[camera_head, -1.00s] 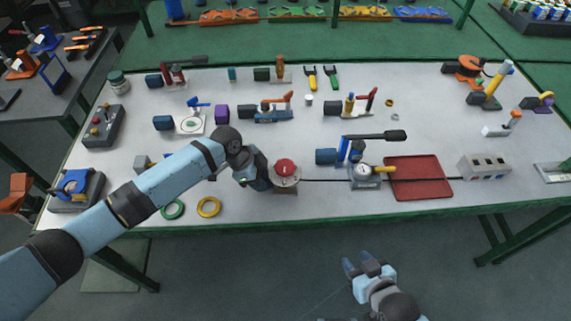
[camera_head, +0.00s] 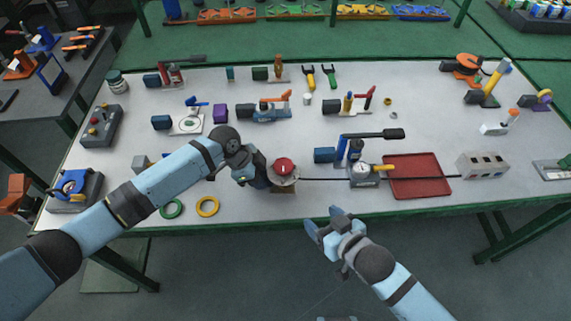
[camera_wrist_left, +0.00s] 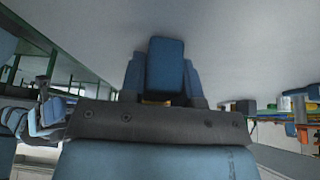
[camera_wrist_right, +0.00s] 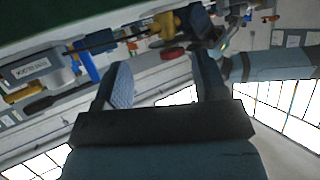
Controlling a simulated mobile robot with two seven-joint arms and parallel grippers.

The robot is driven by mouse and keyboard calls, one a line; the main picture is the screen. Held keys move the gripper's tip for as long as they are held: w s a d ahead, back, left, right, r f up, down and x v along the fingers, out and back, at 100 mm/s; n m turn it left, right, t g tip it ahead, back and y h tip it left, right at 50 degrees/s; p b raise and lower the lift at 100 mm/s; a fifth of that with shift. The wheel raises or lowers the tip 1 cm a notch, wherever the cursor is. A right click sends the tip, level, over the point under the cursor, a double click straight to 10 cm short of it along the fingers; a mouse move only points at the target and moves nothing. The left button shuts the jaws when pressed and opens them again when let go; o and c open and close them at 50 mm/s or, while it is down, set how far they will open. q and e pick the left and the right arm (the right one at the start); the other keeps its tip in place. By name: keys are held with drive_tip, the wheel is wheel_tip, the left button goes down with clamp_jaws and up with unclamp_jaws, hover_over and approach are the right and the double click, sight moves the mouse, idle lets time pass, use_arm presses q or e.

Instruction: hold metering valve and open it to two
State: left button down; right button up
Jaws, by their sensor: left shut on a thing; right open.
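The metering valve, with a red knob (camera_head: 284,165) over a pale round dial, stands near the front edge of the table, left of centre. My left gripper (camera_head: 266,178) is shut on the valve's left side, low down. The dial marks are too small to read. My right gripper (camera_head: 324,222) is open and empty, in front of the table edge, below and right of the valve. In the right wrist view, the red knob (camera_wrist_right: 172,54) shows beyond the open fingers (camera_wrist_right: 165,82).
Green (camera_head: 172,209) and yellow (camera_head: 208,206) rings lie left of the valve. Several fittings stand behind.

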sight(284, 166)
drive_tip(key=shift+w+r+n+g+y, duration=0.5)
drive_tip(key=shift+w+r+n+y, duration=0.8)
drive_tip(key=shift+w+r, duration=2.05)
drive_tip(key=shift+h, duration=0.3)
drive_tip(key=x, duration=0.3)
drive_tip(key=a+x, duration=0.1)
drive_tip(key=x, duration=0.7)
drive_tip(key=shift+s+a+r, duration=0.25)
drive_tip(key=shift+s+r, duration=0.05)
drive_tip(key=shift+c, duration=0.4)
drive_tip(key=c, duration=0.6)
